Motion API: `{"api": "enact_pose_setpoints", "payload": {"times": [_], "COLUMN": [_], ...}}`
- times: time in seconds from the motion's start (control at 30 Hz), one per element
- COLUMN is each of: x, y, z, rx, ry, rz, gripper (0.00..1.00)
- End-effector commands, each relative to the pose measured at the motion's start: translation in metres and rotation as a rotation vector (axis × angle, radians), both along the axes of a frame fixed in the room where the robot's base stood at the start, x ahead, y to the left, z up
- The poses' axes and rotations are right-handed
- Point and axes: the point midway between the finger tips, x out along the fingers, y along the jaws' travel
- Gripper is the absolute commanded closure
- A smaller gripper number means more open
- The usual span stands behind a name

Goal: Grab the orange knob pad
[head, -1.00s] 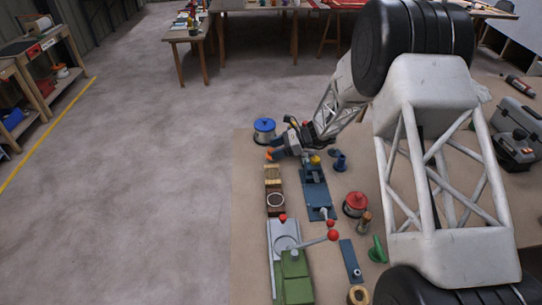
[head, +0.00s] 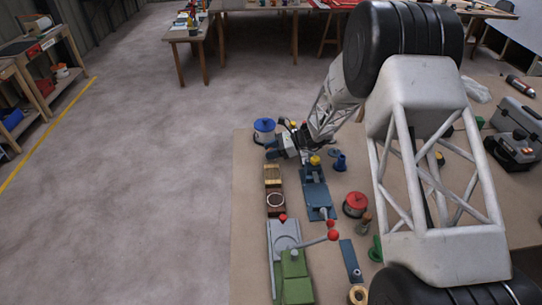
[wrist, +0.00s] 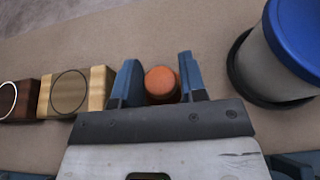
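The orange knob pad (wrist: 161,82) is a round, upright orange knob in the wrist view. It sits between the two blue fingers of my gripper (wrist: 160,84), one on each side. Narrow gaps seem to show beside the knob, so the fingers look open around it; contact is hard to judge. In the head view my gripper (head: 272,150) is low over the mat's far left part, and the knob is hidden there.
A blue-lidded canister (wrist: 285,55) stands close on the right in the wrist view, also in the head view (head: 264,131). A light wood block (wrist: 75,92) and a dark wood block (wrist: 22,100) lie to the left. A green-and-grey fixture (head: 292,270) stands nearer on the tan mat (head: 243,220).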

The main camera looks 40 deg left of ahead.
Motion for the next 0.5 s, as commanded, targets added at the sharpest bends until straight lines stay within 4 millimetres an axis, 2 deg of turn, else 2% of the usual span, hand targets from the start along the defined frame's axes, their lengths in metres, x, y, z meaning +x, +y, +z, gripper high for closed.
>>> {"api": "enact_pose_setpoints", "payload": {"times": [0.03, 0.17, 0.5], "x": [0.0, 0.0, -0.0004], "y": [-0.0001, -0.0002, -0.0005], "z": [-0.0002, -0.0006, -0.0004], "rx": [0.0, -0.001, -0.002], "ry": [0.0, 0.001, 0.001], "rz": [0.0, 0.0, 0.0], "gripper": [0.74, 0.94, 0.94]}}
